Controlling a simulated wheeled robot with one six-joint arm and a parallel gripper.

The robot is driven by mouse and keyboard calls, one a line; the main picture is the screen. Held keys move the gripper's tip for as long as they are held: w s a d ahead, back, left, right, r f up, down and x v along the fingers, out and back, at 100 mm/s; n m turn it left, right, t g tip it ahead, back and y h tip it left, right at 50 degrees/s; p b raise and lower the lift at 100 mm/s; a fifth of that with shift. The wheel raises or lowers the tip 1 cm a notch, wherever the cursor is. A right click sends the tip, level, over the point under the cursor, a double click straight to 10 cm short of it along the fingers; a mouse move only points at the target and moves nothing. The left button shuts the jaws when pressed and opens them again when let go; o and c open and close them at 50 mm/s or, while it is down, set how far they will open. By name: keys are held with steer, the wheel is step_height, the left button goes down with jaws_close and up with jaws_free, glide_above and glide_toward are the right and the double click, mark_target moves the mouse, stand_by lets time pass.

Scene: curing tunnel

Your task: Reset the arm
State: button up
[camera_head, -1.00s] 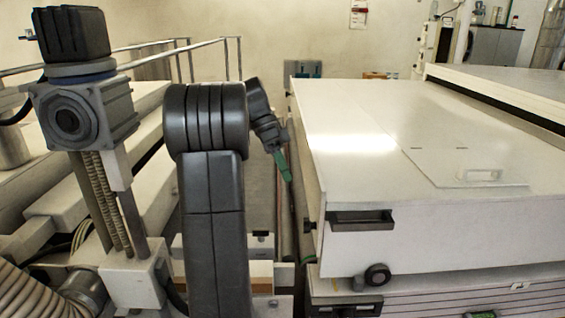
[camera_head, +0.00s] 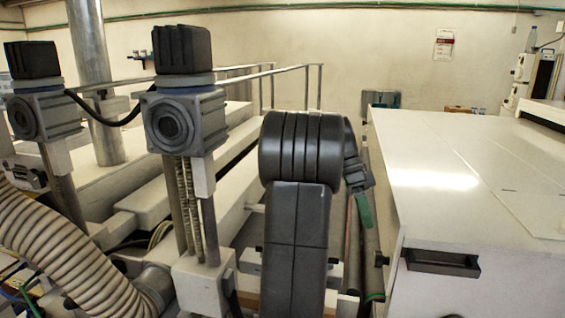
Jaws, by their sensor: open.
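My dark grey arm stands in the middle of the view, folded at a thick ribbed joint. My gripper (camera_head: 364,211) hangs on the far right side of this joint, pointing down. Only a green finger part shows clearly, and the rest is small and partly behind the arm. I see nothing held in it. It is over the narrow gap beside the white machine; whether it touches the machine's side I cannot tell.
A large white machine cabinet (camera_head: 440,160) with a black recessed handle (camera_head: 442,262) stands close on the right. On the left are motor units on posts (camera_head: 180,120), a ribbed hose (camera_head: 75,255) and metal railings (camera_head: 290,68). A narrow gap runs between both sides.

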mark_target(376, 252)
steer(key=x, duration=0.9)
steer(key=shift+s, duration=0.1)
steer(key=shift+r, duration=0.1)
steer(key=shift+r, duration=0.15)
